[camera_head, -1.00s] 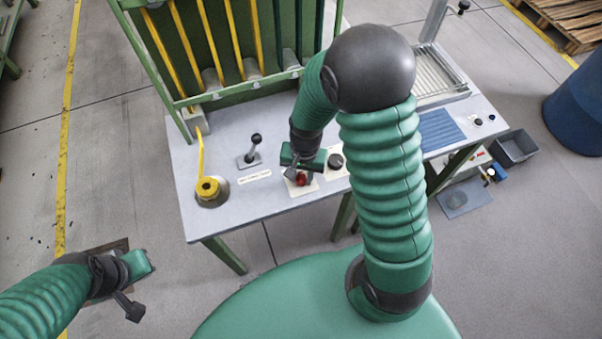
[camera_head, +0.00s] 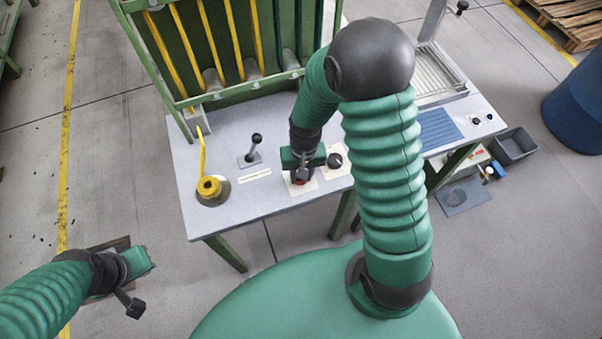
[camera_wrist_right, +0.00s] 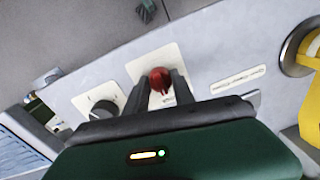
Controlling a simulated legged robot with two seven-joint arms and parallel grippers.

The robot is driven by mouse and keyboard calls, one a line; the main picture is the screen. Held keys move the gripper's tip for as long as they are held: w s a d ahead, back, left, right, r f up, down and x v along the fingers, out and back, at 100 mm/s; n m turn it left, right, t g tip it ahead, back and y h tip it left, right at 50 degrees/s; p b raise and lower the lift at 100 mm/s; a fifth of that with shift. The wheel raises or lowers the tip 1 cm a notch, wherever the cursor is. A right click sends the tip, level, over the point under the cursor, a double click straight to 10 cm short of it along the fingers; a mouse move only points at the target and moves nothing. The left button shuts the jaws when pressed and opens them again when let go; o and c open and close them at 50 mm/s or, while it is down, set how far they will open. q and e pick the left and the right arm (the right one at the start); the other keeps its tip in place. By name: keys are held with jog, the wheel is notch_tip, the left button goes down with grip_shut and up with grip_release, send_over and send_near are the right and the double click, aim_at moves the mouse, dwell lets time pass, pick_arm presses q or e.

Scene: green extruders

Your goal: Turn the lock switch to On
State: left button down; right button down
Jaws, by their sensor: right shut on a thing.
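A red rotary switch (camera_head: 299,181) sits on a pale plate on the grey table top. In the right wrist view the red switch (camera_wrist_right: 160,79) stands between my right gripper's (camera_wrist_right: 158,88) two dark fingers, which are shut on it. In the head view my right gripper (camera_head: 301,174) hides most of the switch. A black knob (camera_head: 334,161) on its own plate is just right of the gripper; it also shows in the right wrist view (camera_wrist_right: 103,110). My left gripper (camera_head: 131,303) is at the lower left, away from the table; its finger opening is unclear.
A black-handled lever (camera_head: 253,148) and a yellow ring piece (camera_head: 209,188) stand left of the switch. A green frame with yellow bars (camera_head: 205,45) rises behind. A blue ribbed panel (camera_head: 437,130) lies to the right. A label strip (camera_head: 254,175) lies left of the red switch.

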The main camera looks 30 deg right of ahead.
jog(key=shift+w+d+r, duration=0.1)
jog(key=shift+w+r, duration=0.05)
jog(key=shift+w, duration=0.2)
jog(key=c, duration=1.4)
grip_release()
jog(key=o, duration=0.3)
jog(key=shift+o, duration=0.2)
jog(key=shift+s, duration=0.15)
notch_tip(320, 180, up, 16)
jog(key=p, duration=0.2)
jog(key=shift+d+r, duration=0.2)
jog(key=shift+d, duration=0.2)
jog(key=shift+s, duration=0.1)
jog(key=s+a+f+n+t, duration=0.2)
jog(key=s+a+f+n, duration=0.1)
jog(key=s+a+n, duration=0.1)
jog(key=shift+s+a+f+n+h, duration=0.3)
jog(key=shift+s+a+f+n, duration=0.1)
jog(key=shift+a, duration=0.5)
